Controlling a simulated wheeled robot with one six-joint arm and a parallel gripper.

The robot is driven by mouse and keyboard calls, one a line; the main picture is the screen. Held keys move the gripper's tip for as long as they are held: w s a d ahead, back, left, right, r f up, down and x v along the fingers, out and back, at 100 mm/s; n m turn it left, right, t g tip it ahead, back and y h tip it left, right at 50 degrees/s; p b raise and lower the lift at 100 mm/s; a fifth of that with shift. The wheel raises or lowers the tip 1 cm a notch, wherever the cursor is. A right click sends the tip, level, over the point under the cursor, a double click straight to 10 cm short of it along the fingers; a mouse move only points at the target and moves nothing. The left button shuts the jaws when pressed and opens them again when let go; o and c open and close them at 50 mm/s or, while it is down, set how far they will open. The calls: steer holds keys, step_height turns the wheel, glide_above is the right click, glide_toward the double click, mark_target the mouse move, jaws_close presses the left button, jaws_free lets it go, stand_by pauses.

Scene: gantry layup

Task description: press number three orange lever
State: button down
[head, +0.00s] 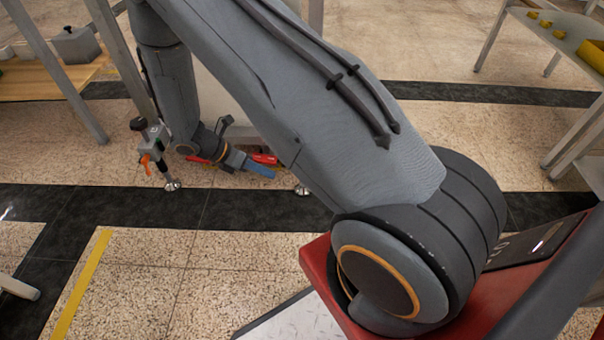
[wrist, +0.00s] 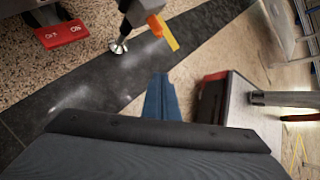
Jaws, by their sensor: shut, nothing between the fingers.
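An orange lever (head: 146,164) sticks out from a grey upright fixture with a black knob (head: 138,124), left of my gripper in the head view. In the wrist view the orange lever (wrist: 163,30) hangs from a dark bracket at the top, past my fingertips and apart from them. My gripper (head: 262,171) is low under my arm, with its blue fingers pointing right. The blue fingers are together and empty in the wrist view (wrist: 160,78). I cannot read a number three on the lever.
A red block with white marks (wrist: 62,33) is at the upper left of the wrist view. A round metal foot (wrist: 118,46) stands on the floor by the lever. A wooden bench (head: 40,82) is at upper left. A table with yellow parts (head: 545,24) is at upper right.

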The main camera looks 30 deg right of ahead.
steer(key=shift+n+h, duration=0.3)
steer(key=shift+n, duration=0.3)
steer(key=d+f, duration=0.2)
steer(key=f, duration=0.1)
steer(key=shift+d+f, duration=0.15)
steer(key=shift+d, duration=0.05)
steer(key=d+f+b, duration=0.4)
steer(key=d+f, duration=0.1)
steer(key=d, duration=0.5)
steer(key=shift+s+f+b, duration=0.25)
steer(key=shift+s+b, duration=0.05)
steer(key=shift+s, duration=0.05)
